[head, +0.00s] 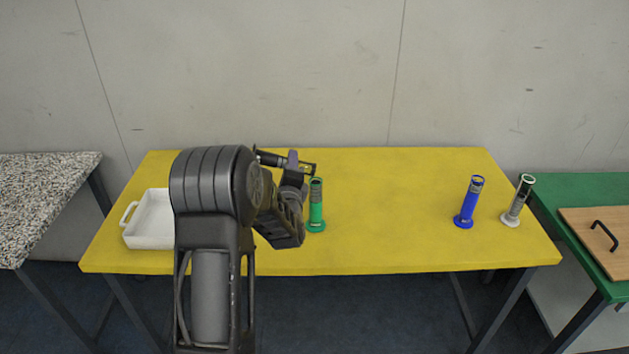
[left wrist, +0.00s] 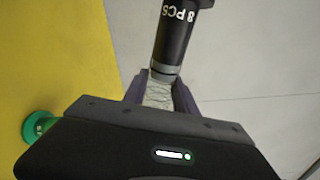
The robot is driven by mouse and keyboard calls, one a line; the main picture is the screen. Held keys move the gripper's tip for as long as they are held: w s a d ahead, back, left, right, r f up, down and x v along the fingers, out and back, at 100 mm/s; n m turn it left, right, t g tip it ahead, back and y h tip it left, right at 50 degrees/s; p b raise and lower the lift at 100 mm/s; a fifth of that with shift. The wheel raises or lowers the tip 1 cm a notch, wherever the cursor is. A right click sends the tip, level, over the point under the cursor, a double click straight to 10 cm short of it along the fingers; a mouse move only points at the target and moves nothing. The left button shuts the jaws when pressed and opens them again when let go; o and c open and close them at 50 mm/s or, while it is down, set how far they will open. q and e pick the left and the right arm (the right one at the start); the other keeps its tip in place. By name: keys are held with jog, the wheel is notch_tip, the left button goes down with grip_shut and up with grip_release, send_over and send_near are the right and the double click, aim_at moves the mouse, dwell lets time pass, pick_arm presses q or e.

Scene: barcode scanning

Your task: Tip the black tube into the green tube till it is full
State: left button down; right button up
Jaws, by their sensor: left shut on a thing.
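The black tube (head: 268,157) lies nearly level in my left gripper (head: 292,168), above the yellow table. Its right end shows just above the mouth of the green tube (head: 316,210), which stands upright on a round base. I cannot tell whether the two touch. In the left wrist view the black tube (left wrist: 174,42) carries the print "8 PCS", and the gripper's fingers (left wrist: 158,92) are shut on its pale, clear-looking part. The green tube (left wrist: 40,126) is partly hidden there behind the gripper body. Its contents cannot be made out. My right gripper is out of view.
A blue tube (head: 469,203) and a white-based tube (head: 517,202) stand at the right of the yellow table (head: 400,215). A white tray (head: 148,220) sits at the left, partly behind my arm. Beyond are a speckled table (head: 45,190) and a green table (head: 575,187) with a wooden board (head: 590,235).

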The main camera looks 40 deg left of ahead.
pick_arm(q)
jog(key=shift+r+n+b, duration=0.15)
jog(key=shift+n+b, duration=0.95)
jog(key=shift+n, duration=0.3)
jog(key=shift+r+n, duration=0.15)
jog(key=shift+n, duration=0.25)
